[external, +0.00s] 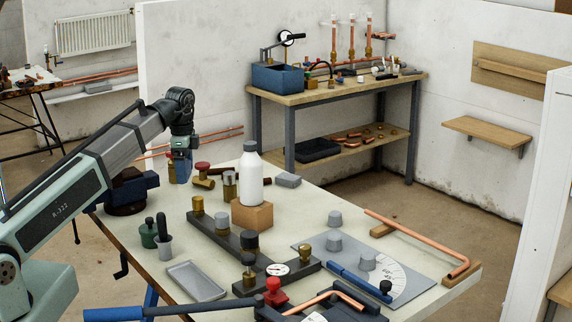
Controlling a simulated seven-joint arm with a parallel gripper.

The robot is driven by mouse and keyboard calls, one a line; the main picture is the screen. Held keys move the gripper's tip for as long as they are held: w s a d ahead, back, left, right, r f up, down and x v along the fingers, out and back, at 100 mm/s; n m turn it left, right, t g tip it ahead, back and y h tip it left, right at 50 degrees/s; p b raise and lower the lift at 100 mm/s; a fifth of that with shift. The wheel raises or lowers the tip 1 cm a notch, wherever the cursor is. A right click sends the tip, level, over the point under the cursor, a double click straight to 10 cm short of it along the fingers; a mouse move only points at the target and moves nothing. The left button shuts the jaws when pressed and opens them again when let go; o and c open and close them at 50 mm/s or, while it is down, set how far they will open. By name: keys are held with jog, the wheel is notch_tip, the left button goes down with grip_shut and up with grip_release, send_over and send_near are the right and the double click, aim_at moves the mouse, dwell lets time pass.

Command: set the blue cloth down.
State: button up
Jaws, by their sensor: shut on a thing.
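My gripper (181,158) is at the end of my arm, pointing down over the far left part of the pale workbench (290,210). It is shut on a small dark blue piece (183,168), which I take to be the blue cloth. The piece is small in the picture and its folds cannot be made out. It shows just right of the blue vise and behind the brass fittings. Whether it touches the bench top cannot be told.
The blue vise (130,188) is left of my gripper. Red-handled valve (202,167), white bottle (250,178) on a wooden block (252,214) and dark manifold bars (222,234) stand to the right. A grey tray (194,281) lies near the front left edge. Some bare bench shows between.

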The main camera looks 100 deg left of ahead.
jog(key=w+d+r+n, duration=0.2)
jog(key=w+d+n, duration=0.1)
jog(key=w+d, duration=1.45)
jog(key=w+d+r+m, duration=0.1)
jog(key=w+d+m, duration=0.1)
jog(key=w+d, duration=0.6)
jog(key=w+d+m, duration=0.2)
jog(key=w+d, duration=0.2)
jog(key=d, duration=0.7)
jog(key=w+d+r+m, duration=0.15)
jog(key=w+d, duration=0.35)
jog(key=d, duration=0.5)
jog(key=m, duration=0.8)
send_over(413, 282)
notch_tip(413, 282, down, 5)
jog(key=shift+n, duration=0.25)
jog(key=shift+f, duration=4.45)
jog(key=shift+f, duration=0.1)
jog(key=o, duration=0.8)
